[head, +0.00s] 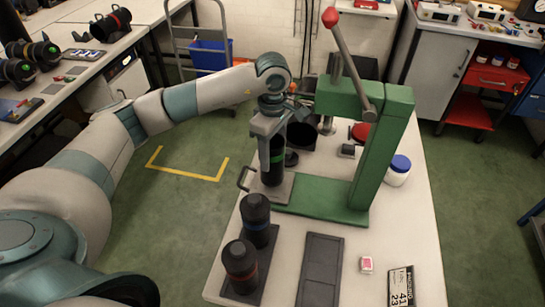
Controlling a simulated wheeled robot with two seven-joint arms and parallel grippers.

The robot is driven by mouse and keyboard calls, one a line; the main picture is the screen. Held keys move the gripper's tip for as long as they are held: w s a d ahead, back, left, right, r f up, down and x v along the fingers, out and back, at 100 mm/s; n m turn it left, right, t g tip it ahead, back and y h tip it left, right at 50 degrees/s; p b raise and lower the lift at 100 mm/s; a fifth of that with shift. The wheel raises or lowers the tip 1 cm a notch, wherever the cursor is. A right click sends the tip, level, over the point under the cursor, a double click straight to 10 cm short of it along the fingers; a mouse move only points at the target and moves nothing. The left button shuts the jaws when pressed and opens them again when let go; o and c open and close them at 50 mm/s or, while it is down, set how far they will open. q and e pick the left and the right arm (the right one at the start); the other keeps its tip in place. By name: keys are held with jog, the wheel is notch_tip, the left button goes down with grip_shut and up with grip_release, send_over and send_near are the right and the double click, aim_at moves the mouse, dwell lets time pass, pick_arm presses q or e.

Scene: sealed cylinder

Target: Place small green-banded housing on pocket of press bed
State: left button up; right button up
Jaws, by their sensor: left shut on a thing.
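My left gripper (270,132) points down and is shut on the upper part of the small green-banded housing (273,165). The housing is a dark, upright cylinder with a thin green band. Its lower end is at the grey plate with a handle (284,192) at the left end of the green press bed (325,206). The pocket is hidden by the housing, and I cannot tell whether the housing is seated in it. My right gripper is not in view.
The green press column (378,150) with its red-knobbed lever (347,52) stands right of the gripper. Two dark housings, blue-banded (256,222) and red-banded (240,268), stand in front. A dark empty tray (320,270) and white jar (398,172) are on the table.

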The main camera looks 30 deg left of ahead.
pick_arm(q)
notch_tip(320, 180, down, 2)
jog(key=shift+f+p, duration=0.15)
jog(key=shift+p, duration=0.2)
jog(key=shift+f+b, duration=0.2)
jog(key=shift+b, duration=0.1)
jog(key=o, duration=1.4)
jog(key=shift+r, duration=0.1)
